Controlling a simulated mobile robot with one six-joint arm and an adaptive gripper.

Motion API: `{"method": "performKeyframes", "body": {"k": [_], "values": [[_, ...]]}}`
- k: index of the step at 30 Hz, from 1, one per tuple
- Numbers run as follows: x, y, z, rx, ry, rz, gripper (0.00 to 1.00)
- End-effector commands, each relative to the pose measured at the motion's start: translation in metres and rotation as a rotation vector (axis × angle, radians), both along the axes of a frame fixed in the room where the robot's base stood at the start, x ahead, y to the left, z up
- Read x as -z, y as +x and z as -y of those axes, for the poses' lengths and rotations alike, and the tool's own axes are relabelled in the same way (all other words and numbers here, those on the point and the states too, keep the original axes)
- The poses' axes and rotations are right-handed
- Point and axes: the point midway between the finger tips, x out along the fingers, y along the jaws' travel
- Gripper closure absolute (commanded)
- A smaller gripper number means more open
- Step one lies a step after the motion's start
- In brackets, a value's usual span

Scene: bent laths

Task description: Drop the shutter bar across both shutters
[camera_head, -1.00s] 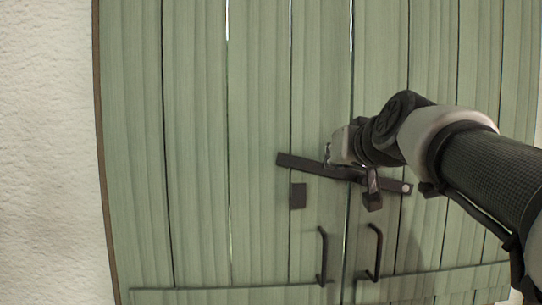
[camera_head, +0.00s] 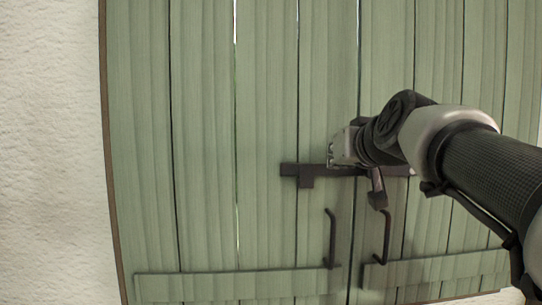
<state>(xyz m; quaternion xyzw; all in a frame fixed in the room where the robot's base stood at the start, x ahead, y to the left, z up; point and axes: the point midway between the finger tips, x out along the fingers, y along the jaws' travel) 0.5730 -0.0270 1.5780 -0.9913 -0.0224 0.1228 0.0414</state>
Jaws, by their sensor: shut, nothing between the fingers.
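The dark shutter bar (camera_head: 289,169) lies level across the seam between the two green shutters, the left shutter (camera_head: 205,130) and the right shutter (camera_head: 435,75). Its left end meets a dark catch (camera_head: 306,183) on the left shutter, which shows just below it. Its right part passes behind my gripper, and its right end shows only a little past it. My gripper (camera_head: 333,155) is shut and empty, at the upper edge of the bar near its middle. Whether it touches the bar is hard to tell. A dark piece (camera_head: 377,190) hangs below the bar on the right shutter.
Two dark pull handles, a left one (camera_head: 332,240) and a right one (camera_head: 386,238), stand out below the bar. A pale rough wall (camera_head: 50,150) is at the left. My arm covers the right side of the view. The left shutter's upper face is clear.

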Motion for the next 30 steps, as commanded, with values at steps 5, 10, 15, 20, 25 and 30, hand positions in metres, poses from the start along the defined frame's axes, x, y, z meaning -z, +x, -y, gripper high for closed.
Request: {"method": "performKeyframes", "body": {"k": [5,10,15,20,25,30], "values": [[-0.007,0.001,0.000,0.000,0.000,0.001,1.00],[-0.032,0.002,-0.002,-0.001,0.001,0.002,1.00],[-0.050,-0.018,-0.001,0.002,0.000,0.007,1.00],[-0.056,-0.054,0.001,0.002,-0.001,0.005,1.00],[-0.062,-0.080,0.002,0.001,0.000,0.003,1.00],[-0.064,-0.092,0.002,0.000,0.000,0.001,1.00]]}}
